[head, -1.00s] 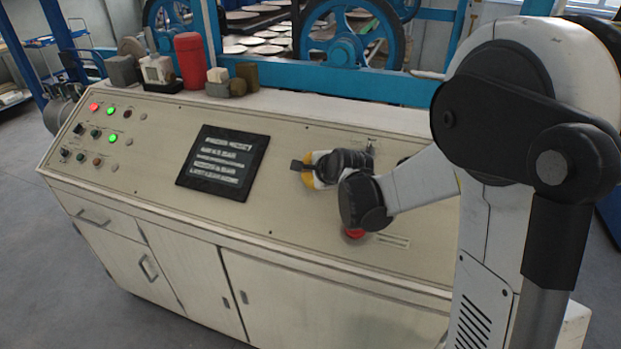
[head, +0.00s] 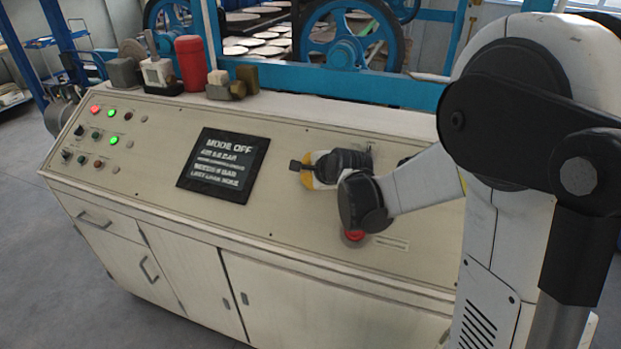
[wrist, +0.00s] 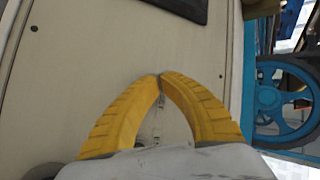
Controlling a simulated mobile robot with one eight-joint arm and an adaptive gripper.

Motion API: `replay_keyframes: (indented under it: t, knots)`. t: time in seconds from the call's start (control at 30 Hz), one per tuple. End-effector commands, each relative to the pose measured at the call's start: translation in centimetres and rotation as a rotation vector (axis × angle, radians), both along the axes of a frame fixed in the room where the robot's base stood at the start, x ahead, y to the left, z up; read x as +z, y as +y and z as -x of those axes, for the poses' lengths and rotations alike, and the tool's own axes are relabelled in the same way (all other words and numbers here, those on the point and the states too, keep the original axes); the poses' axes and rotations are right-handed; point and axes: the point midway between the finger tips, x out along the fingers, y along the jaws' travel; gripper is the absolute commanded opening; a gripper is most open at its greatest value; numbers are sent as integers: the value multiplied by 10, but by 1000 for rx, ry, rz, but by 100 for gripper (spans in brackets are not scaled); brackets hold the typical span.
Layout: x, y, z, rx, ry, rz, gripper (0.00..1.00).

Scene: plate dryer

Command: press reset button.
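The console's left end carries a cluster of small controls: a lit red button (head: 95,109), a lit green button (head: 111,112), another lit green button (head: 113,140), and several dark knobs and small unlit buttons. I cannot read a label that tells which one is the reset button. A larger red button (head: 354,236) shows partly behind my arm. My gripper (head: 297,166) is above the sloped panel, right of the screen. In the wrist view its yellow fingers (wrist: 160,76) meet at their tips, with nothing seen between them.
A dark screen (head: 224,165) with white text, reading "MODE: OFF" at its top, sits mid-panel. A red canister (head: 191,64) and small blocks stand on the console's top ledge. A blue frame with wheels (head: 347,50) rises behind. The panel between screen and left controls is clear.

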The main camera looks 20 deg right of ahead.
Motion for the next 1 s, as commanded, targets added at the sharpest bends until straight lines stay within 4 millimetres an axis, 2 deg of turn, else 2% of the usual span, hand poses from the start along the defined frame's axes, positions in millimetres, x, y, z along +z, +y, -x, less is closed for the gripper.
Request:
replay_keyframes:
  t: [0.27, 0.8, 1.0]
  knots:
    - [1, 0, 0, 1, 0, 1, 0]
    - [43, 14, 19, 2, 0, 1, 0]
    - [43, 15, 20, 1, 0, 1, 0]
